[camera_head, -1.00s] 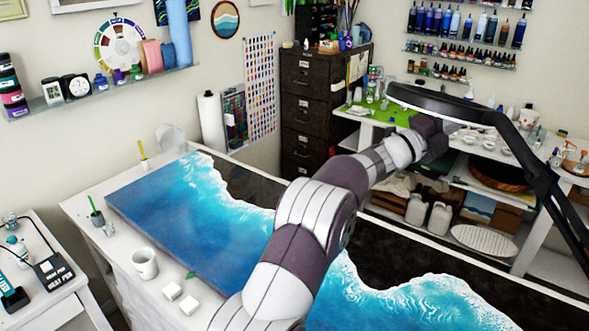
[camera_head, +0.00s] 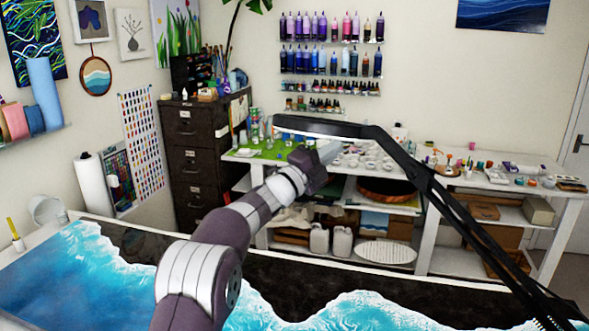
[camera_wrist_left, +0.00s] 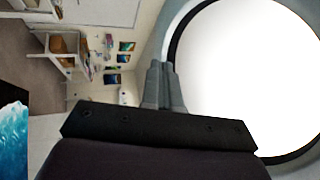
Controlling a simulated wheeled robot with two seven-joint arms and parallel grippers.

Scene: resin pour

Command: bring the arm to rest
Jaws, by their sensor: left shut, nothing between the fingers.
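My left arm reaches from the bottom of the head view up over the resin table. Its gripper (camera_head: 328,151) is at the far end, just below the black lamp head (camera_head: 318,127). In the left wrist view the two grey fingers (camera_wrist_left: 163,88) are together with nothing between them. The lamp's bright white disc (camera_wrist_left: 245,75) fills the right of that view, close beside the fingers. I cannot tell whether they touch. My right gripper is in neither view.
The blue and black resin table (camera_head: 400,295) lies below my arm. The lamp's black arm (camera_head: 450,205) slants down to the right. A dark filing cabinet (camera_head: 195,150) and a white workbench (camera_head: 450,176) with small jars stand behind. A white roll (camera_head: 92,185) stands at left.

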